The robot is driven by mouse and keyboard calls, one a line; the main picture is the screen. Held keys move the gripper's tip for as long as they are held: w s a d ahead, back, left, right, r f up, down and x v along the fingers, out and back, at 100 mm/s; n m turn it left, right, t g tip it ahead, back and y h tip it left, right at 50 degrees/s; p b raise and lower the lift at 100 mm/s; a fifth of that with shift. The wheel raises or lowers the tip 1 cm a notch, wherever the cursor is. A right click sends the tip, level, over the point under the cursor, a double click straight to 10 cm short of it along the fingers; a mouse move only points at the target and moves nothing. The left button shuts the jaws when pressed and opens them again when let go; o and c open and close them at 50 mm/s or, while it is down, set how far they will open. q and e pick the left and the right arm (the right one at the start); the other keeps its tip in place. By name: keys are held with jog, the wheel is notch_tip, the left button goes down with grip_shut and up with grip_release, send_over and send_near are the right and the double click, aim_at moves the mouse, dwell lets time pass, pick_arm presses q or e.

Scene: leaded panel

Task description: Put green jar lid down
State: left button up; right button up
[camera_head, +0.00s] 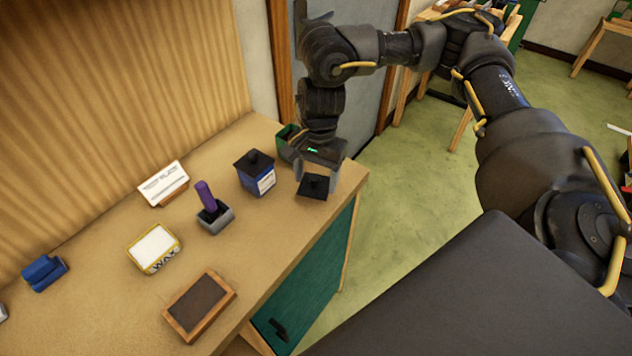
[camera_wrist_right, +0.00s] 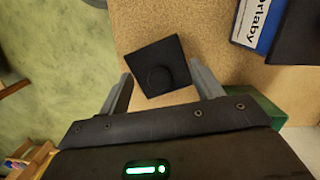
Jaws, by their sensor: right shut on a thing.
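The lid (camera_head: 313,186) is a black square plate with a round knob. My right gripper (camera_head: 316,179) is shut on it, near the bench's right end. In the right wrist view the lid (camera_wrist_right: 158,68) sits between the two grey fingers, with bench top behind it. I cannot tell whether it touches the bench. The green jar (camera_head: 286,133) stands behind my right gripper, mostly hidden by it. A green corner of it also shows in the right wrist view (camera_wrist_right: 268,108). My left gripper is not in view.
The bench (camera_head: 255,235) also holds a purple-handled tool in a grey holder (camera_head: 212,210), a wax tin (camera_head: 154,248), a white card (camera_head: 164,184), a framed dark pad (camera_head: 200,304) and a blue block (camera_head: 44,272).

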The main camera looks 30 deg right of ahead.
notch_tip(320, 180, down, 3)
jog(key=shift+r, duration=0.2)
jog(key=shift+f, duration=0.15)
jog(key=o, duration=1)
